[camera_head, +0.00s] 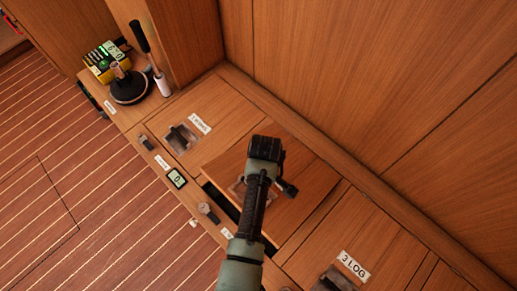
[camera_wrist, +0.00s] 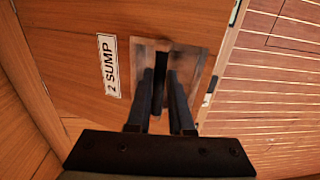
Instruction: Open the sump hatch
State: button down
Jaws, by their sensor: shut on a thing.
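The sump hatch (camera_head: 311,176) is a wooden panel in the middle of the bench. It is tilted up from its frame, with a dark gap (camera_head: 222,203) showing along its front edge. In the wrist view the hatch (camera_wrist: 72,82) bears a "2 SUMP" label (camera_wrist: 109,66) beside a metal pull plate (camera_wrist: 199,69). My gripper (camera_wrist: 165,74) is shut at the dark slot in that plate, on the hatch pull. In the head view my arm covers part of the hatch and hides the fingertips.
A closed hatch with a label (camera_head: 199,124) lies to the left, and the "3 LOG" hatch (camera_head: 353,266) to the right. A small display (camera_head: 176,178) sits on the front edge. A yellow device (camera_head: 103,62) and a black-based stand (camera_head: 129,88) are at the far left. Wood panelling rises behind.

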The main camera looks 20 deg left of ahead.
jog(key=w+d+r+p, duration=0.4)
jog(key=w+r, duration=0.5)
jog(key=r, duration=0.2)
jog(key=shift+w, duration=0.4)
jog(key=shift+s+d+f, duration=0.1)
jog(key=shift+f, duration=0.05)
jog(key=c, duration=1)
grip_release()
jog(key=shift+o, duration=0.9)
jog(key=shift+w+f, duration=0.25)
jog(key=shift+w, duration=0.1)
jog(key=shift+r+p, duration=0.2)
jog(key=shift+p, duration=0.1)
jog(key=shift+a+r, duration=0.1)
jog(key=shift+a, duration=0.15)
